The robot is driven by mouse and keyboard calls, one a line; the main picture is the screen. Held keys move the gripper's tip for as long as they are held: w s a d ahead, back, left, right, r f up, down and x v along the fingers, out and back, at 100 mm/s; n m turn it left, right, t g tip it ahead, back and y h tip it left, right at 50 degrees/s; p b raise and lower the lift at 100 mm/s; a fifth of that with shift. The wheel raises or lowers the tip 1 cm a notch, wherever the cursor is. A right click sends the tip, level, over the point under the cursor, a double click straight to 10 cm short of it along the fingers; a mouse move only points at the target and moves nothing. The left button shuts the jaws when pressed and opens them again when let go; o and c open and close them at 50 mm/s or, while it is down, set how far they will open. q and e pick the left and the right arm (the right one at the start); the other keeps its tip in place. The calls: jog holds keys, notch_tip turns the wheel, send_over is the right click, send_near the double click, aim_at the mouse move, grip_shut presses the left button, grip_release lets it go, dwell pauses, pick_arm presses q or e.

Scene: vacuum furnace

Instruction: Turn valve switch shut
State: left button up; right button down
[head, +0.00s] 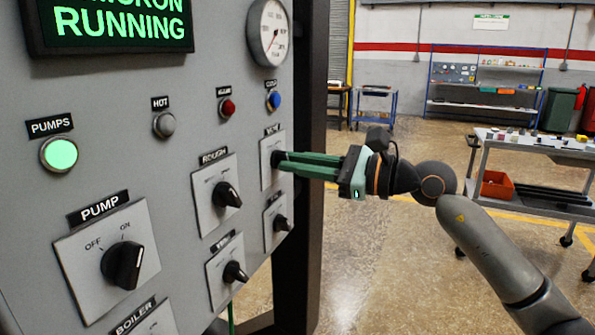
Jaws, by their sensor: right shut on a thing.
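The valve switch (266,155) is on a light plate at the right side of the grey control panel, under a small black label. Its knob is mostly hidden behind the green fingers of my right gripper (281,160). The fingers reach in from the right, and their tips are at the plate, shut on the knob. The knob's angle cannot be made out. My left gripper is not in view.
Other black knobs sit close by: the rough knob (227,195), a lower right knob (281,223), a lower middle knob (235,272) and the pump knob (122,263). A dark post (304,120) stands at the panel's right edge. A cart (560,148) is farther right on open floor.

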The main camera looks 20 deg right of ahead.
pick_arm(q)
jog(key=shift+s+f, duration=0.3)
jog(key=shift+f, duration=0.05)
pick_arm(e)
jog(key=shift+n, duration=0.3)
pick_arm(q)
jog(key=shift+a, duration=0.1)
pick_arm(e)
jog(key=c, duration=0.9)
grip_release()
pick_arm(q)
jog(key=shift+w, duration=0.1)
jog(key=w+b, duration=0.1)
jog(key=b, duration=0.1)
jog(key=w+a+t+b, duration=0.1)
jog(key=b, duration=0.1)
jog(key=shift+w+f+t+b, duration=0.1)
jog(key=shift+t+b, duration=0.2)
jog(key=shift+b, duration=0.1)
pick_arm(e)
jog(key=v, duration=1.2)
jog(key=shift+s+d, duration=0.15)
jog(key=shift+s, duration=0.05)
